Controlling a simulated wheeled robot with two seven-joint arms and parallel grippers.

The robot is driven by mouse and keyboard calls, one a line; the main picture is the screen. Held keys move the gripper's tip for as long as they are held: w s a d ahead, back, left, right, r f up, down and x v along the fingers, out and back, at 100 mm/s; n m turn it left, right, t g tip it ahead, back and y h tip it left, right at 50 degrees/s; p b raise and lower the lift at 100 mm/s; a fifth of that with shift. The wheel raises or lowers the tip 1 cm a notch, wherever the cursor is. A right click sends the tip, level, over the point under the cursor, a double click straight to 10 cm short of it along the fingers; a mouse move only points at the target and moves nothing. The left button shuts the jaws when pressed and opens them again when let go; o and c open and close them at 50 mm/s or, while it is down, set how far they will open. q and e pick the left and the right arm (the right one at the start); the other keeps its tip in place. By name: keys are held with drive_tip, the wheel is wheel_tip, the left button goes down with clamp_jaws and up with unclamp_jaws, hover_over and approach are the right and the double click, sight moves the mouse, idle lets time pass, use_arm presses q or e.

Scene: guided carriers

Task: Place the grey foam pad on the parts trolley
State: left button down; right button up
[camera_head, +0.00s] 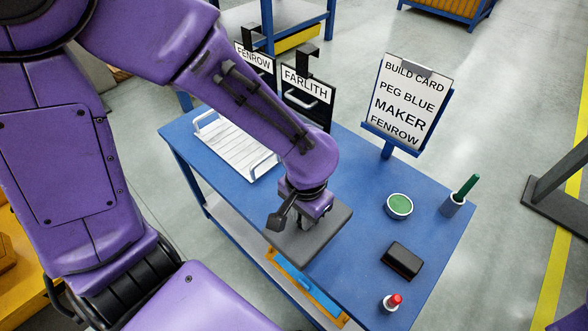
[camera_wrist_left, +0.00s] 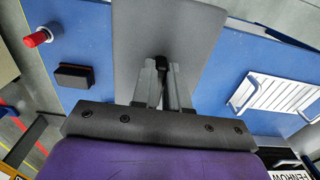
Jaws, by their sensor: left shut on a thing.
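The grey foam pad (camera_head: 322,239) is a flat, dark grey slab at the near edge of a blue-topped table (camera_head: 350,195). My left gripper (camera_head: 304,217) is shut on it from above, with a small dark piece between the fingers. The pad (camera_wrist_left: 150,30) and the gripper fingers (camera_wrist_left: 163,95) also show in the left wrist view. The pad reaches past the table edge on the near side; I cannot tell whether it touches the top. The blue table has a lower shelf and may be the parts trolley; no label says so. My right gripper is out of view.
On the table are a white slatted rack (camera_head: 236,146), a green-topped tin (camera_head: 399,206), a cup with a green stick (camera_head: 453,203), a black block (camera_head: 402,261) and a red-capped bottle (camera_head: 391,302). A build card (camera_head: 405,103) and FARLITH sign (camera_head: 306,95) stand behind.

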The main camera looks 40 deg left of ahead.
use_arm(q)
drive_tip(key=w+f, duration=0.1)
drive_tip(key=w, duration=0.1)
drive_tip(key=w+a+f, duration=0.1)
drive_tip(key=w, duration=0.2)
drive_tip(key=w+a+f+p, duration=0.1)
drive_tip(key=w, duration=0.1)
drive_tip(key=shift+w+a+f, duration=0.15)
drive_tip(key=shift+w+f, duration=0.05)
drive_tip(key=w+f, duration=0.1)
drive_tip(key=f, duration=0.2)
drive_tip(key=w+a+f+p, duration=0.1)
drive_tip(key=w+f, duration=0.1)
drive_tip(key=w+a+f+p, duration=0.1)
drive_tip(key=f, duration=0.2)
drive_tip(key=shift+w+f, duration=0.35)
drive_tip(key=shift+f, duration=0.3)
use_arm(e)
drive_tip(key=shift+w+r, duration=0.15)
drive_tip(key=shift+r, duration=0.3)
use_arm(q)
drive_tip(key=c, duration=1.5)
unclamp_jaws()
drive_tip(key=shift+f, duration=0.1)
drive_tip(key=o, duration=0.4)
drive_tip(key=shift+c, duration=0.2)
